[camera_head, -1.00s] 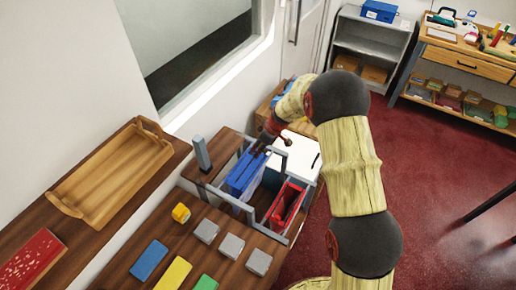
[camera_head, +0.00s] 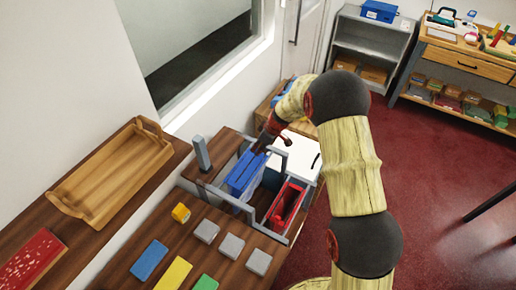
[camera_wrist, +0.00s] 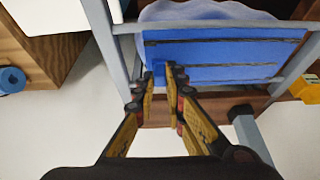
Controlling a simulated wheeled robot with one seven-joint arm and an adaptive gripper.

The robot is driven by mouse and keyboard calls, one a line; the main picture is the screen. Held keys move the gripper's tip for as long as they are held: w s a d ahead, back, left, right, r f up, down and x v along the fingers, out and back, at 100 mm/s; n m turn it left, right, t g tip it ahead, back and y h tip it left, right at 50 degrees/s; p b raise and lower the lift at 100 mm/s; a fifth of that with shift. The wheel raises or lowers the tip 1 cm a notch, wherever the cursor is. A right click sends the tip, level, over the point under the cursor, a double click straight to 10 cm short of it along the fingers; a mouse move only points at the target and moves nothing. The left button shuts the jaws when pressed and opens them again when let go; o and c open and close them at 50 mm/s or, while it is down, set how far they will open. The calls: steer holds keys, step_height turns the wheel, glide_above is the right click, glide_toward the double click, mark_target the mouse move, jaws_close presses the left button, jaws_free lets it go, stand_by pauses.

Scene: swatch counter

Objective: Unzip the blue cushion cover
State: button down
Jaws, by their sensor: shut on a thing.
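The blue cushion cover (camera_head: 243,176) hangs upright in a grey frame on the counter, left of a red one. In the wrist view the blue cover (camera_wrist: 225,55) fills the top middle, with dark zip lines running across it. My gripper (camera_wrist: 168,72) is at the left part of its near edge, its fingers close together on a small blue tab (camera_wrist: 158,72), seemingly the zip pull. The fingertips partly hide the tab. In the head view my gripper (camera_head: 262,142) is at the far end of the blue cover, and its tips are hard to make out.
Grey frame bars (camera_head: 240,207) surround the covers. A red cover (camera_head: 287,205) hangs to the right, close by. A grey post (camera_head: 202,153) stands at the left. Grey, blue, yellow and green blocks lie on the near counter, and a wooden tray (camera_head: 112,175) is at the left.

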stand_by(0.4)
steer(key=shift+s+a+f+b, duration=0.1)
steer(key=shift+s+a+b, duration=0.2)
steer(key=shift+b, duration=0.1)
steer(key=s+a+b, duration=0.2)
steer(key=s+a, duration=0.1)
steer(key=s, duration=0.1)
steer(key=s+a+b, duration=0.3)
steer(key=s, duration=0.2)
steer(key=s+a+b, duration=0.3)
steer(key=s, duration=0.2)
steer(key=shift+s+a, duration=0.15)
steer(key=c, duration=2)
jaws_free()
steer(key=shift+s+a, duration=0.15)
steer(key=shift+o, duration=0.8)
steer(key=shift+r, duration=0.2)
